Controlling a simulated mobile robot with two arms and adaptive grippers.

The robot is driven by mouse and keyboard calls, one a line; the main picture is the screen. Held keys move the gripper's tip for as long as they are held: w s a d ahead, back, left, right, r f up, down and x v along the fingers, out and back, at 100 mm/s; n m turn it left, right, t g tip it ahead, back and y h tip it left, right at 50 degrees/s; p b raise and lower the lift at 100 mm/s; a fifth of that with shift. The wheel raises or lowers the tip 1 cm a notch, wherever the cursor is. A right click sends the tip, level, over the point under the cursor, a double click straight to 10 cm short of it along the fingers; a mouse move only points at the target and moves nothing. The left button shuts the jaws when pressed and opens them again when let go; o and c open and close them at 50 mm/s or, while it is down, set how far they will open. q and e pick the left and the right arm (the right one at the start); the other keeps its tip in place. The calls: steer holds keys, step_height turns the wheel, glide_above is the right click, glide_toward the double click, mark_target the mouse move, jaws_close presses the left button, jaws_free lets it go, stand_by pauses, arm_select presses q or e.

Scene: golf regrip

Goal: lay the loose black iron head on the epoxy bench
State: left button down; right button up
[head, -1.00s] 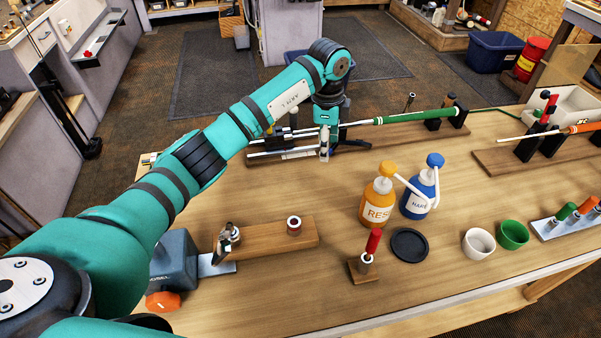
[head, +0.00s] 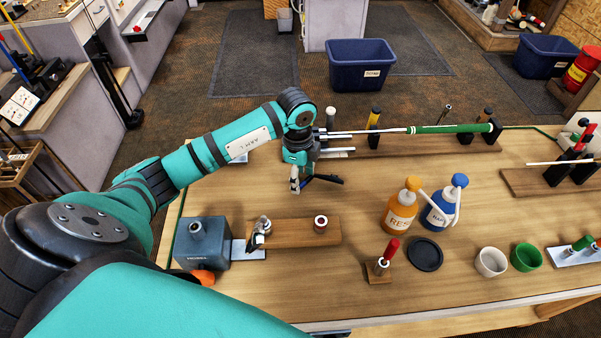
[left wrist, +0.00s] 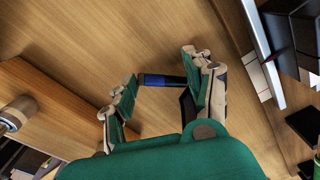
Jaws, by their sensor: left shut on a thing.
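The black iron head (head: 325,179), with a short blue section by its neck, is in my left gripper (head: 294,184), over the left part of the wooden epoxy bench (head: 360,280). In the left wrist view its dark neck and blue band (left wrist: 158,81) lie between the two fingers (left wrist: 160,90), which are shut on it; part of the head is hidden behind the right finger. It seems close to the bench top, but I cannot tell whether it touches. My right gripper is not in view.
A club with a green grip (head: 450,128) rests on a rack behind. Nearer are a grey-blue machine (head: 203,243), a wooden block (head: 292,232), an orange bottle (head: 400,208) and a blue bottle (head: 441,208). Bare wood lies between the gripper and the block.

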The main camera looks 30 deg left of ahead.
arm_select(q)
steer(key=shift+f, duration=0.25)
steer(key=shift+f, duration=0.2)
steer(key=c, duration=0.5)
jaws_free()
